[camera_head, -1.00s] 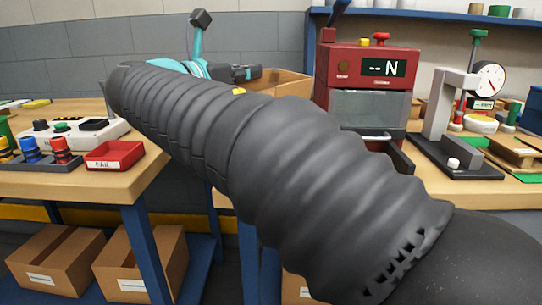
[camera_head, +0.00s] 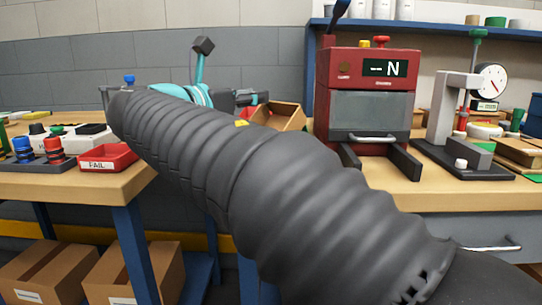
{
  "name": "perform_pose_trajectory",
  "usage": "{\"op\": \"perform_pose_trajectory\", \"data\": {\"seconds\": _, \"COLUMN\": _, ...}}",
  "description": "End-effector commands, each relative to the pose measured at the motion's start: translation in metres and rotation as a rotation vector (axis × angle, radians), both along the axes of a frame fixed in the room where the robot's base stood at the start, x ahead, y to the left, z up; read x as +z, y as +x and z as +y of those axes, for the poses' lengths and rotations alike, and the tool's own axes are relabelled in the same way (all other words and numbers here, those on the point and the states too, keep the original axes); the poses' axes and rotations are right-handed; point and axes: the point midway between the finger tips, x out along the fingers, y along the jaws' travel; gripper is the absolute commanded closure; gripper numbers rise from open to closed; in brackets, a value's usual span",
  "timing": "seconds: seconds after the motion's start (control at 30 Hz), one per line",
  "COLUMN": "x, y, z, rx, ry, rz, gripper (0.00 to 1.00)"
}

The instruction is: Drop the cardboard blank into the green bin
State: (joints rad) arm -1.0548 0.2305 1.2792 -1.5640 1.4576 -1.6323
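My arm in its black ribbed sleeve crosses the view from the lower right to the upper left. My gripper (camera_head: 243,98) shows only in part, as dark pieces behind the turquoise wrist; its fingertips and anything between them cannot be made out. A brown cardboard piece with raised sides, like an open box (camera_head: 281,116), shows just right of my gripper, partly behind my arm. I cannot tell whether it touches my gripper or is the blank.
A red FAIL tray (camera_head: 108,158) and a button panel stand on the left table. A red machine marked N (camera_head: 370,95) with dark rails in front stands right of centre. A dial gauge stand (camera_head: 455,130) is further right. Labelled cardboard boxes (camera_head: 135,275) sit below.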

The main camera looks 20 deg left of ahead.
Motion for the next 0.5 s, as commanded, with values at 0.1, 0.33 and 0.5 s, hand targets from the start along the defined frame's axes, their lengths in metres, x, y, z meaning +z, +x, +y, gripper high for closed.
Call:
{"op": "perform_pose_trajectory", "data": {"seconds": 0.1, "x": 0.0, "y": 0.0, "z": 0.0, "rx": 0.0, "ry": 0.0, "rz": 0.0, "gripper": 0.65}}
{"op": "perform_pose_trajectory", "data": {"seconds": 0.33, "x": 0.0, "y": -0.004, "z": 0.002, "rx": 0.001, "ry": 0.0, "rz": 0.0, "gripper": 0.65}}
{"op": "perform_pose_trajectory", "data": {"seconds": 0.5, "x": 0.0, "y": -0.024, "z": 0.011, "rx": 0.004, "ry": 0.0, "rz": 0.0, "gripper": 0.65}}
